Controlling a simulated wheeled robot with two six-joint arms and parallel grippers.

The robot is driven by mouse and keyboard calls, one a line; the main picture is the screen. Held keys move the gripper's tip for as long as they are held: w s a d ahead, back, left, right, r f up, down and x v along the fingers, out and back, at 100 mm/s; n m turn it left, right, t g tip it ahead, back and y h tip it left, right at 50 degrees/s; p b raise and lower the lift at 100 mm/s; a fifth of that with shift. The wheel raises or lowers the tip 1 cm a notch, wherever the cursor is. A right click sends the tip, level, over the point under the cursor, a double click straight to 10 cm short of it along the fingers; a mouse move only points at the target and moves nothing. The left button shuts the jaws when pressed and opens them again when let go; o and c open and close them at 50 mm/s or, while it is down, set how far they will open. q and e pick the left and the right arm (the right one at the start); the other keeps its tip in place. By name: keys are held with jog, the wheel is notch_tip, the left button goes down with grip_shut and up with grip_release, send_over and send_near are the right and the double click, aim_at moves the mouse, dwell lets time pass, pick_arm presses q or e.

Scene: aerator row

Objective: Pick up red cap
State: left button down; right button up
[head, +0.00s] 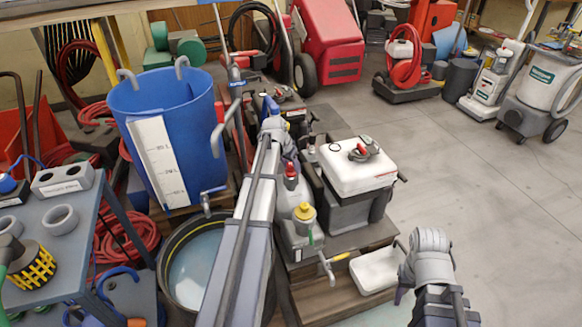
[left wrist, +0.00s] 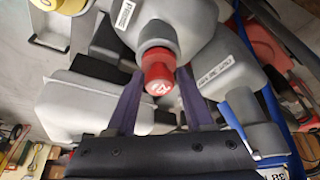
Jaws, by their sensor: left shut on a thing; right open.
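The red cap (head: 291,172) sits on the neck of a pale grey bottle (head: 293,197) in the middle of the head view. In the left wrist view the red cap (left wrist: 158,68) is between the two purple fingers of my left gripper (left wrist: 160,76), which is shut on it. The cap still appears to be at the bottle's neck; whether it is loose I cannot tell. In the head view my left arm largely hides the fingers. My right gripper (head: 402,292) is open and empty at the lower right, away from the cap.
A yellow-capped grey container (head: 304,238) stands close in front of the bottle. A white-topped machine (head: 356,166) is to its right. A blue barrel (head: 195,115) and a black-rimmed bucket (head: 168,262) are to the left. Open floor (head: 480,210) lies to the right.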

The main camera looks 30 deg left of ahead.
aim_at(291, 165)
pick_arm(q)
notch_tip(291, 165, up, 10)
jog(key=p, duration=0.9)
jog(key=shift+f, duration=0.1)
jog(key=shift+f, duration=0.1)
